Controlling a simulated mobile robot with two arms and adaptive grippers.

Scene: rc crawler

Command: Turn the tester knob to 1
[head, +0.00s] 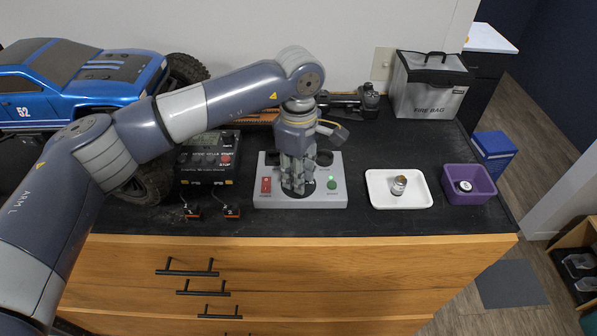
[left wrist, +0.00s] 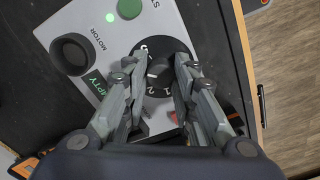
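The tester (head: 335,199) is a light grey box on the black worktop. My left gripper (head: 297,188) points down at its middle and hides most of the dial in the head view. In the left wrist view the black dial disc (left wrist: 155,45) carries white numbers, with 1 and 2 readable. The dark knob (left wrist: 158,70) stands at its centre. My left gripper (left wrist: 156,64) has its fingers apart, one on each side of the knob, with gaps visible. I cannot tell which number the knob points to. My right gripper is out of view.
A black charger (head: 208,160) and blue truck (head: 75,75) stand left. A white tray (head: 418,203) with a small metal part, a purple bin (head: 480,193) and a fire bag (head: 430,90) are right.

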